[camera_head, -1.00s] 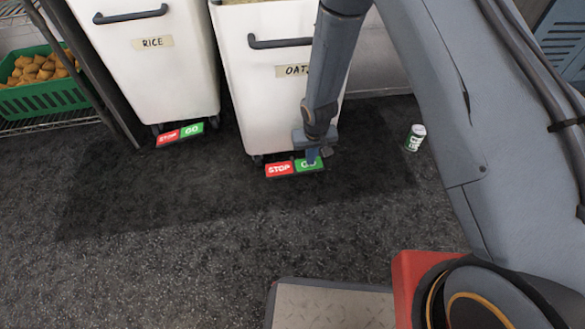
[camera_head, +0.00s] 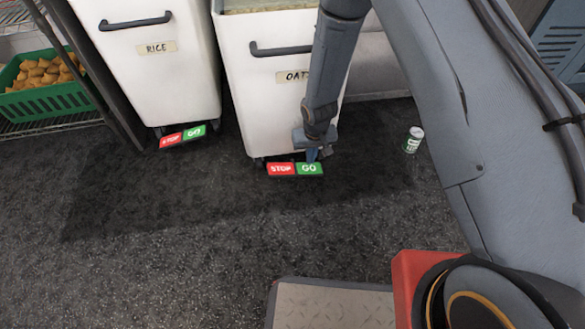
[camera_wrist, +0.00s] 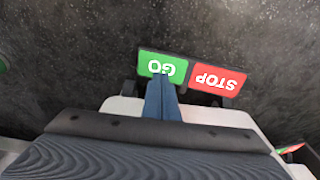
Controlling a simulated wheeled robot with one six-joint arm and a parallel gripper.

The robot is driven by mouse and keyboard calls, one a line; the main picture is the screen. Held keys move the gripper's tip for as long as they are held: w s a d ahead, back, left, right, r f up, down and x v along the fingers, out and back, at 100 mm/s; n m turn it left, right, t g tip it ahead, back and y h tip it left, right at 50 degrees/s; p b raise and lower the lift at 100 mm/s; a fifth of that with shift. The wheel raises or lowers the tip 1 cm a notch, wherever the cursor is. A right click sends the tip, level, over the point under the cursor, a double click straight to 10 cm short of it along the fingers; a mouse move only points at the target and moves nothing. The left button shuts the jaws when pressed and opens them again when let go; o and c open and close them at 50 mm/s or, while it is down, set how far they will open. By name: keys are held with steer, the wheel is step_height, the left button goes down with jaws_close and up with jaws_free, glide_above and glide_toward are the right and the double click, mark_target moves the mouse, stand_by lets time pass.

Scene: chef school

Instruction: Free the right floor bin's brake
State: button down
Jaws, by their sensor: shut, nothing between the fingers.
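The right floor bin (camera_head: 268,90) is white, with a label reading OAT and the rest hidden by my arm. At its foot is a brake pedal with a red STOP half (camera_head: 281,169) and a green GO half (camera_head: 309,169). The pedal looks level in the head view. My gripper (camera_head: 312,156) is shut and empty, pointing down at the bin-side edge of GO. In the wrist view its fingers (camera_wrist: 161,92) overlap the edge of the green half (camera_wrist: 150,62), beside the red half (camera_wrist: 218,84). I cannot tell whether they touch it.
The left bin (camera_head: 150,75), labelled RICE, has a similar pedal (camera_head: 183,136), slanted up toward GO. A can (camera_head: 413,140) stands on the floor right of my gripper. A green crate (camera_head: 45,98) sits on a rack at left. The floor in front is clear.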

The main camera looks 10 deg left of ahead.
step_height(320, 180, up, 5)
steer(key=p, duration=0.4)
steer(key=shift+f, duration=0.15)
stand_by(0.5)
